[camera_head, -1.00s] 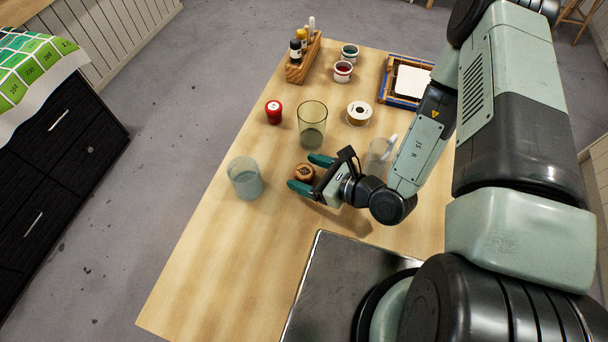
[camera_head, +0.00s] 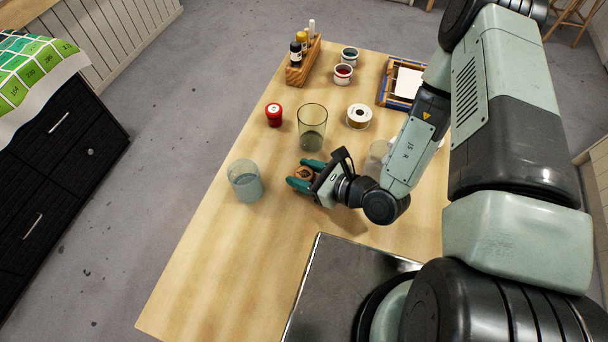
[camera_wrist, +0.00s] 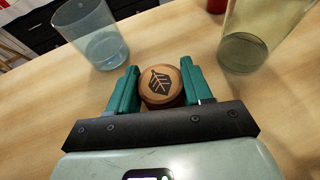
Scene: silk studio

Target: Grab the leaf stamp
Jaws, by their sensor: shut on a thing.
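The leaf stamp (camera_wrist: 161,84) is a round wooden piece with a dark leaf mark on its top. It stands on the wooden table, and it also shows in the head view (camera_head: 305,174). My gripper (camera_wrist: 158,85) has its two green fingers on either side of the stamp and is shut on it. In the head view my gripper (camera_head: 305,176) reaches in from the right, low over the table. The stamp's underside is hidden.
A bluish glass (camera_head: 245,181) stands left of my gripper, and a greenish glass (camera_head: 312,128) stands just behind. Another clear glass (camera_head: 376,158) is partly behind my arm. The front-left table is clear.

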